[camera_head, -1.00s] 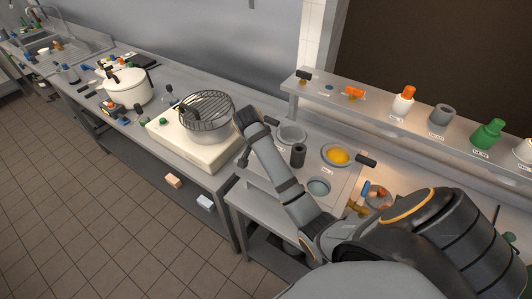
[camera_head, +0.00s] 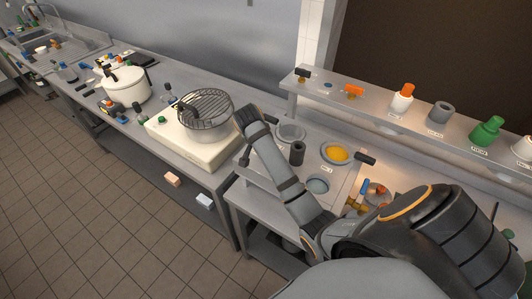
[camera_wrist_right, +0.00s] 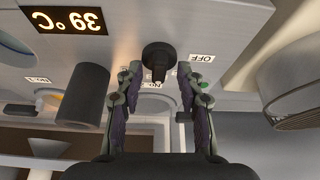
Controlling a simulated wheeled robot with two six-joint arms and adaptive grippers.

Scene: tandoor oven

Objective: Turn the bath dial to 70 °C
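The dial is a round black knob (camera_wrist_right: 158,57) on the grey bath panel in the right wrist view, with a small pale mark at its lower side. An "OFF" label (camera_wrist_right: 202,58) sits beside it. In the head view my right arm reaches over the counter and the dial is hidden. My left gripper is not in view.
A dark cylinder (camera_wrist_right: 82,96) stands left of the fingers, and a large grey round body (camera_wrist_right: 296,86) is at the right. In the head view a wire basket (camera_head: 206,103) sits on the cream unit (camera_head: 187,149). A shelf (camera_head: 417,119) with bottles runs behind the counter.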

